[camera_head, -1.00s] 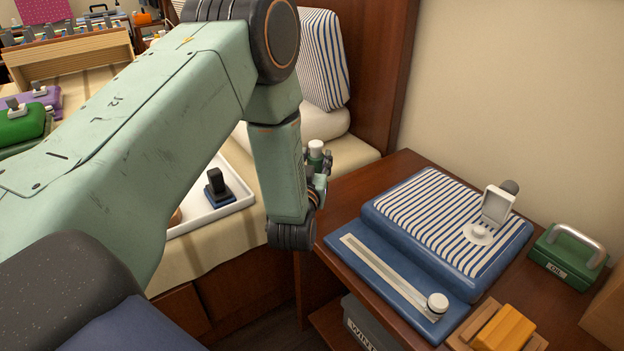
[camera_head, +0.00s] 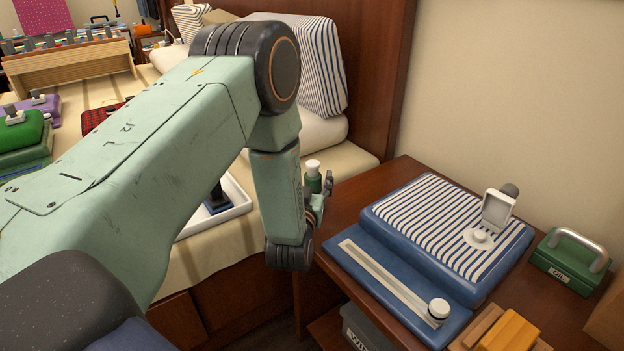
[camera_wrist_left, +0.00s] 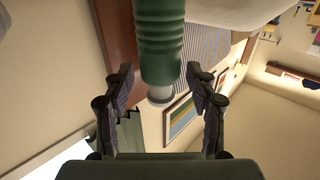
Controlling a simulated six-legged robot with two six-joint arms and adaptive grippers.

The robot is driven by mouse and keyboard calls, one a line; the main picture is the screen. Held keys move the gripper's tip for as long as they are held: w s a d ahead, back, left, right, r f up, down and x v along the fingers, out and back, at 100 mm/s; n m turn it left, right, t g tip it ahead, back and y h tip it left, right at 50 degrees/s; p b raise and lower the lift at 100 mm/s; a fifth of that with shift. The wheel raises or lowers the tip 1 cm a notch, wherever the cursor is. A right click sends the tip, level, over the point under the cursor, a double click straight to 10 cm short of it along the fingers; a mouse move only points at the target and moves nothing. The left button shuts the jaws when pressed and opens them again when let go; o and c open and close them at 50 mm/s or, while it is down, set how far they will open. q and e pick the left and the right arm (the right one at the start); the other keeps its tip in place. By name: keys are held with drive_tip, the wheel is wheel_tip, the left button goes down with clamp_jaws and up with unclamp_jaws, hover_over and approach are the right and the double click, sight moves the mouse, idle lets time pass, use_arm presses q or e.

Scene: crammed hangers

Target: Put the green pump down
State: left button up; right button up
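The green pump (camera_head: 313,183) is upright with its pale cap on top, in the gap between the bed's edge and the nightstand in the head view. My forearm partly hides it. In the left wrist view, the ribbed green pump (camera_wrist_left: 160,40) lies between the fingertips, its pale cap toward me. I cannot tell what is under the pump. My right gripper is not in view.
The nightstand (camera_head: 345,205) holds a striped blue cushion-like block (camera_head: 425,215), a blue slider plate (camera_head: 385,275), a green OIL box (camera_head: 570,255) and a yellow block (camera_head: 508,330). A white tray (camera_head: 238,212) lies on the bed. Bare wood shows at the nightstand's back left.

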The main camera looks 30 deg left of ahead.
use_arm(q)
drive_tip(key=shift+r, duration=0.1)
drive_tip(key=shift+s+d+r, duration=0.1)
drive_tip(key=p+v, duration=0.3)
drive_tip(key=v, duration=0.8)
drive_tip(key=shift+s, duration=0.4)
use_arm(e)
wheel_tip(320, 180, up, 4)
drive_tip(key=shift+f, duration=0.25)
use_arm(q)
drive_tip(key=shift+d, duration=0.1)
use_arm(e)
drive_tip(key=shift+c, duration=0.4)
